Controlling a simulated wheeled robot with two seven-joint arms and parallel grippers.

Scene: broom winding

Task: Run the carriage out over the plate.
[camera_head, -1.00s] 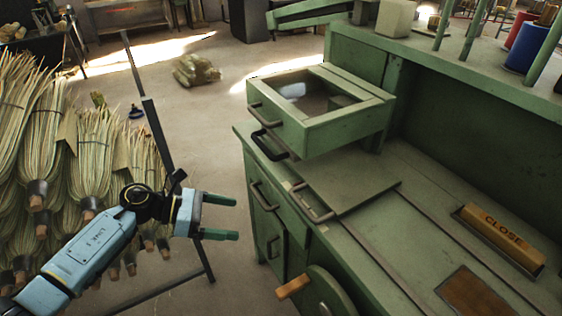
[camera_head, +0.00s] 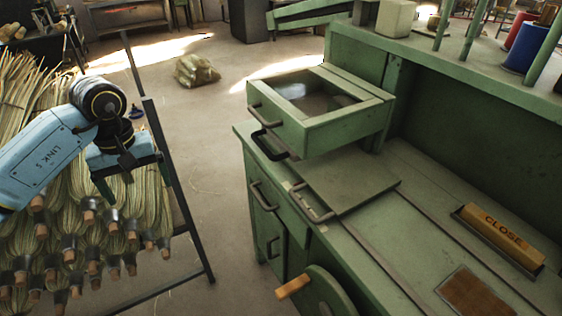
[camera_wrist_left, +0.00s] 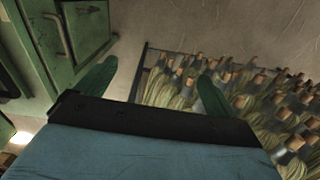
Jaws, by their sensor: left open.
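A green box-like unit (camera_head: 318,108) with an open or glazed top stands at the bench's far left end, with a handle on its front; I take it for the carriage. A flat green plate (camera_head: 350,182) with a bar handle at its left edge lies on the bench just in front of and below it. A black handle (camera_head: 266,146) shows under the box. My left gripper (camera_head: 133,178) is open and empty, pointing down over the broom rack, well left of the bench. Its two green fingers also show in the left wrist view (camera_wrist_left: 155,78). My right gripper is out of view.
Broom heads (camera_head: 75,225) fill a dark-framed rack at the left, under my left gripper. The green bench (camera_head: 395,235) has rails, a wooden block marked CLOSE (camera_head: 500,235) and a crank wheel (camera_head: 325,293) on its front. Bare floor (camera_head: 215,175) lies between rack and bench.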

